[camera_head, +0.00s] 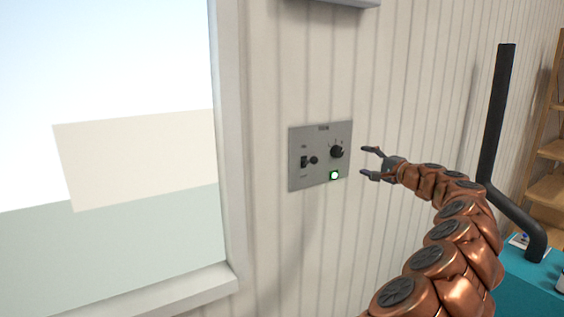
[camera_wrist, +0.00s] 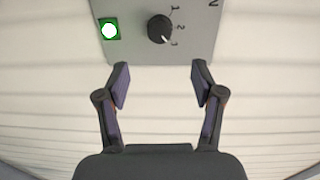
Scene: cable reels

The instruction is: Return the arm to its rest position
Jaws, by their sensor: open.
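My gripper (camera_head: 371,163) is at the end of my copper-coloured arm, just right of a grey control panel (camera_head: 308,177) on the wall. Its two fingers are apart with nothing between them; they also show in the wrist view (camera_wrist: 163,88). The panel has a black rotary knob (camera_head: 337,151), a toggle switch (camera_head: 304,162) and a lit green light (camera_head: 334,175). In the wrist view the knob (camera_wrist: 159,29) and the lit green light (camera_wrist: 110,30) lie beyond the fingertips. The fingers appear apart from the panel.
A large window (camera_head: 229,150) is left of the panel. A grey box edge (camera_head: 350,3) is above it. At the right are a black bent pipe (camera_head: 496,115), a teal surface (camera_head: 520,290) and wooden shelves (camera_head: 548,190). The wall around the panel is bare.

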